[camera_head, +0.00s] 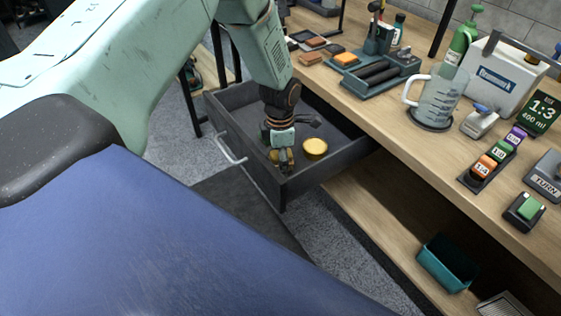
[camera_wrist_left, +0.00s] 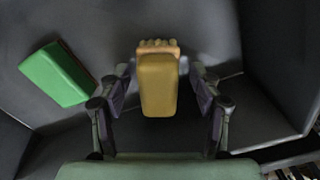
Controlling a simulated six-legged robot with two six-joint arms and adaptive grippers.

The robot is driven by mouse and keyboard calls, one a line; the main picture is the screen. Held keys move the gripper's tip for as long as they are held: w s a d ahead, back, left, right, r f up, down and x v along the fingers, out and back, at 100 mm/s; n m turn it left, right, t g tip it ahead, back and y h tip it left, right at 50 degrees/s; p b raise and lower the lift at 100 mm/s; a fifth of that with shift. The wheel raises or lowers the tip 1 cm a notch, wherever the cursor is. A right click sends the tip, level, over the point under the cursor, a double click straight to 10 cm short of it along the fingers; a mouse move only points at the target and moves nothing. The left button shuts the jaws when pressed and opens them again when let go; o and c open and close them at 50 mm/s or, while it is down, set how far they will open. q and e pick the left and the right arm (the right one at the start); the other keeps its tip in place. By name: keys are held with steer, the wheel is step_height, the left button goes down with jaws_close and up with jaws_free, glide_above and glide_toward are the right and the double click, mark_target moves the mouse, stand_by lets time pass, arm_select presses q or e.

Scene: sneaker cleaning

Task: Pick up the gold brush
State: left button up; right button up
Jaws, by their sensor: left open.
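The gold brush (camera_wrist_left: 158,88) lies in the drawer, with pale bristles showing at its far end in the left wrist view. My left gripper (camera_wrist_left: 160,76) is open, with one finger on each side of the brush. Narrow gaps show between the brush and the fingers. In the head view my left gripper (camera_head: 282,158) reaches down into the open drawer (camera_head: 262,178), near its front corner, and mostly hides the brush. My right gripper is not in view.
A green block-like item (camera_wrist_left: 55,74) lies left of the brush in the wrist view. A round yellow tin (camera_head: 315,148) sits close to my left gripper. Drawer walls are near. The workbench (camera_head: 400,125) above holds a jug (camera_head: 435,100) and bottles.

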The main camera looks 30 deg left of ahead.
arm_select(q)
steer(key=shift+w, duration=0.15)
steer(key=shift+d, duration=0.1)
steer(key=shift+c, duration=0.5)
steer(key=c, duration=0.3)
jaws_close()
step_height(320, 180, up, 10)
steer(key=shift+p, duration=1.25)
steer(key=shift+c, duration=1.5)
jaws_free()
steer(key=c, duration=0.4)
